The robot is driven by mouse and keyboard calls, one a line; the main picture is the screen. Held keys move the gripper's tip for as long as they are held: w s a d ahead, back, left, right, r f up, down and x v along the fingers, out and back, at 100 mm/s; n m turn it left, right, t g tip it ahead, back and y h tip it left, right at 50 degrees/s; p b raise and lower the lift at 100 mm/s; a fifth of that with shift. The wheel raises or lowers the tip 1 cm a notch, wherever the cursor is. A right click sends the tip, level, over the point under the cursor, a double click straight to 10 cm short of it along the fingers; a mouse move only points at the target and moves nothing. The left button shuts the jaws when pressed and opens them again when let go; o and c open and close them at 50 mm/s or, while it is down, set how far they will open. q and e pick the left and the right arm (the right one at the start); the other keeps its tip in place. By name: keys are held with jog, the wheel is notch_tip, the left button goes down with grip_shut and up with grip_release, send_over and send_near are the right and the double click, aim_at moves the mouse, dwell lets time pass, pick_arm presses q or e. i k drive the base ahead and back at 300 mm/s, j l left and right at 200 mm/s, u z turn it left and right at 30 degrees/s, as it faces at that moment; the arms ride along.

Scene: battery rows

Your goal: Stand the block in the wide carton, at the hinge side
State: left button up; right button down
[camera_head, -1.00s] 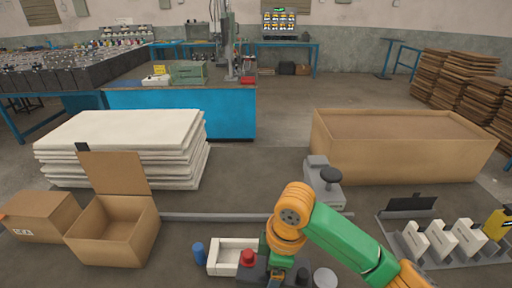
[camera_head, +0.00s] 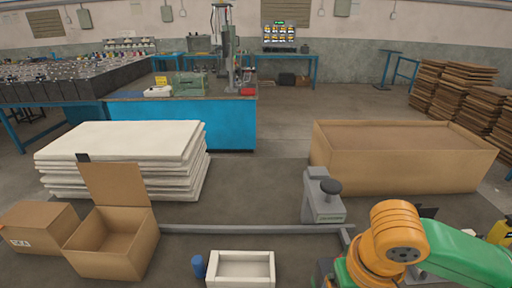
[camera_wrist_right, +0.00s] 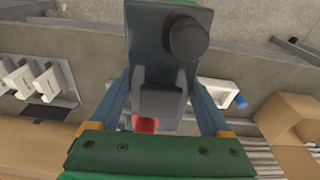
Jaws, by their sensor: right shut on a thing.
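My right gripper (camera_wrist_right: 163,88) is shut on a dark grey block (camera_wrist_right: 148,55). The block has a black round knob, and a red piece shows beyond it in the wrist view. In the head view the orange and green right arm (camera_head: 395,245) is at the lower right; the block is mostly out of frame or hidden there. An open, empty brown carton (camera_head: 80,258) stands at left with its hinged flap (camera_head: 118,185) raised at the back. It also shows in the wrist view (camera_wrist_right: 275,120). The held block is apart from the carton. My left gripper is not in view.
A closed box (camera_head: 35,222) touches the carton's left. White sheets (camera_head: 120,140) are stacked behind. A grey device (camera_head: 322,205) with a black knob and a large brown box (camera_head: 400,170) stand right. A white tray (camera_head: 240,283) and blue cylinder (camera_head: 198,266) lie front centre.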

aim_at(129, 245)
jog(key=u, duration=1.25)
